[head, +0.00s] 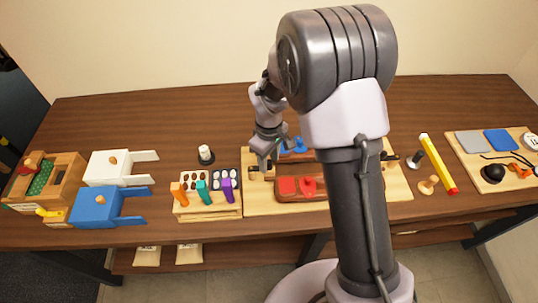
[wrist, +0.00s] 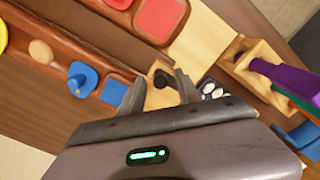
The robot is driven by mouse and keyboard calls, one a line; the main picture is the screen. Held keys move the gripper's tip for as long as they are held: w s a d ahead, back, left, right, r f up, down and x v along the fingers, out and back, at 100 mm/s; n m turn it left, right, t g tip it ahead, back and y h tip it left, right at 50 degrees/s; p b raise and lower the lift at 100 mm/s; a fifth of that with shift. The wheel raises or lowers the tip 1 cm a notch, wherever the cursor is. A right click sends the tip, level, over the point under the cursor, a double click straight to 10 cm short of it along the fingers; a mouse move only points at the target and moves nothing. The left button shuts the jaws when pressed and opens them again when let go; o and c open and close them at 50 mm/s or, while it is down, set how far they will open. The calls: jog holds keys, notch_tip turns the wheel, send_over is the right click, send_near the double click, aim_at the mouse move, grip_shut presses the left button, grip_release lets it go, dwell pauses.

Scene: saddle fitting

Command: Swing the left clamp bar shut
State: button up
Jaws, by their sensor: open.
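The left clamp shows in the head view as a light wooden piece (head: 255,175) at the left end of the pale fitting board (head: 260,205), with a dark part by it. In the wrist view a black knob (wrist: 162,78) and light wood (wrist: 160,98) lie between my fingers. My gripper (head: 268,163) is over this left end, fingers apart and empty; it also shows in the wrist view (wrist: 160,86). I cannot tell whether a finger touches the clamp. The bar's full length and angle are hidden by my gripper.
A red-brown tray (head: 318,194) with red shapes lies right of the clamp, with blue shapes (head: 298,146) behind it. A wooden rack (head: 208,208) with coloured handles stands close left. A dark-based white knob (head: 206,154) stands behind the rack. My arm hides the board's middle.

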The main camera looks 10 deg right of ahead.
aim_at(269, 161)
notch_tip(269, 161, up, 17)
jog(key=p, duration=0.4)
jog(key=shift+r+p, duration=0.2)
jog(key=shift+p, duration=0.15)
